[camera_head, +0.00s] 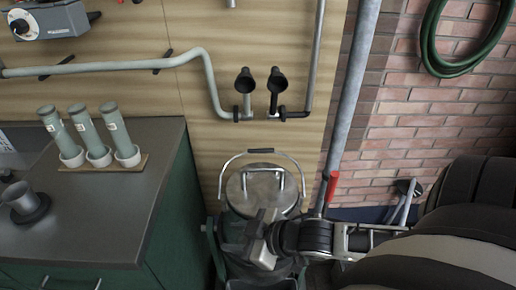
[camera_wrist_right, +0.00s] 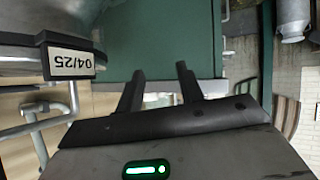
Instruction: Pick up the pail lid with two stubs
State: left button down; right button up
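My right gripper (camera_head: 246,236) is in front of the lid, over the near side of the pail, and hides part of both. In the right wrist view, the right gripper (camera_wrist_right: 160,72) has its fingers apart with nothing between them. A metal rounded surface (camera_wrist_right: 30,55) with a "04/25" label is left of the fingers. My left gripper is not in view.
A counter (camera_head: 95,215) on a green cabinet stands left of the pail, holding several capped tubes (camera_head: 88,135) and a grey cup (camera_head: 22,198). Pipes with two black funnels (camera_head: 275,82) run along the wooden wall behind.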

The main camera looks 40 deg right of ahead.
jog(key=w+d+r+n+g+b, duration=0.2)
jog(key=d+r+n, duration=0.2)
jog(key=d+r, duration=0.25)
jog(key=g+h+b, duration=0.1)
jog(key=h+b, duration=0.1)
jog(key=h, duration=0.3)
send_near(264, 169)
jog(key=b+x, duration=0.2)
jog(key=x, duration=0.5)
jog(key=shift+w+a, duration=0.1)
jog(key=shift+a, duration=0.1)
jog(key=x, duration=0.2)
jog(key=b+x, duration=0.1)
jog(key=x, duration=0.1)
jog(key=shift+d+f, duration=0.25)
jog(key=shift+f, duration=0.05)
jog(key=shift+w+f, duration=0.35)
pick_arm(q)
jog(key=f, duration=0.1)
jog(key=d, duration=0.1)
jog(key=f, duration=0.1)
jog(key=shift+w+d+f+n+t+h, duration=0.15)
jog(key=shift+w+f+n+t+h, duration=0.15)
pick_arm(e)
grip_shut()
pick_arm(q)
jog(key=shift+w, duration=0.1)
pick_arm(e)
jog(key=shift+r, duration=0.1)
